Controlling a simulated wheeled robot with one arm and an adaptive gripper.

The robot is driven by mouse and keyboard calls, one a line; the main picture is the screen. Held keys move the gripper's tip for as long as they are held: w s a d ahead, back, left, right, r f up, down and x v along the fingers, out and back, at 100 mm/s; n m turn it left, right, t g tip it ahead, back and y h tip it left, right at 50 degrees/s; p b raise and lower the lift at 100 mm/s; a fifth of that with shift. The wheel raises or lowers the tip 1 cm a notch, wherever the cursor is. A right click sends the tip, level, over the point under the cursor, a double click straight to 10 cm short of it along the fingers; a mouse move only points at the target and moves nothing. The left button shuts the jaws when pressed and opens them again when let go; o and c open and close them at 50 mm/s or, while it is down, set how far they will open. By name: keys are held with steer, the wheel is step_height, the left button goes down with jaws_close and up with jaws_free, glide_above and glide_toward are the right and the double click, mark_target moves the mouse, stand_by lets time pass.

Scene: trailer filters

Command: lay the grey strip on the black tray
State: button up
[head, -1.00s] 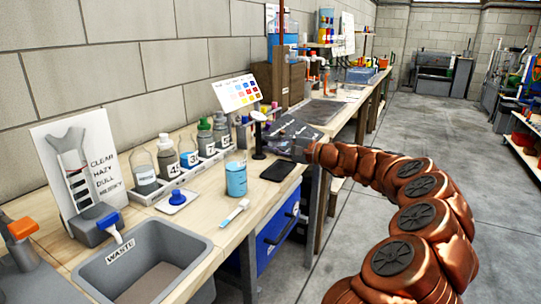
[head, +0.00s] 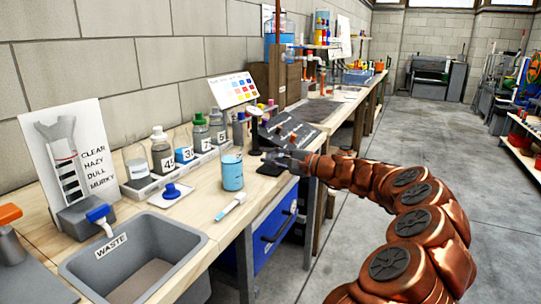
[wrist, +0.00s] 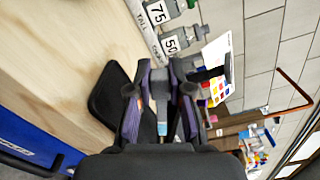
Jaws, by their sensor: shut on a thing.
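My gripper (wrist: 160,115) is shut on a thin grey strip (wrist: 161,100), which shows between the fingers in the wrist view with a pale blue part near its lower end. In the head view my gripper (head: 283,158) is at the bench's right edge, and the strip is too small to make out there. The black tray (wrist: 104,97) lies flat on the wooden bench, just left of the fingers in the wrist view. I cannot tell whether the strip touches the tray.
A blue-filled beaker (head: 232,172) and a white stick with a blue end (head: 230,211) stand and lie left of the gripper. A grey sloped box (head: 292,132) is behind it. Bottles in a white rack (head: 180,168) line the wall. A waste basin (head: 125,262) is at front left.

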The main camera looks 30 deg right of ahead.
steer(key=shift+f, duration=0.35)
steer(key=o, duration=0.8)
steer(key=o, duration=0.5)
steer(key=shift+f, duration=0.1)
stand_by(0.3)
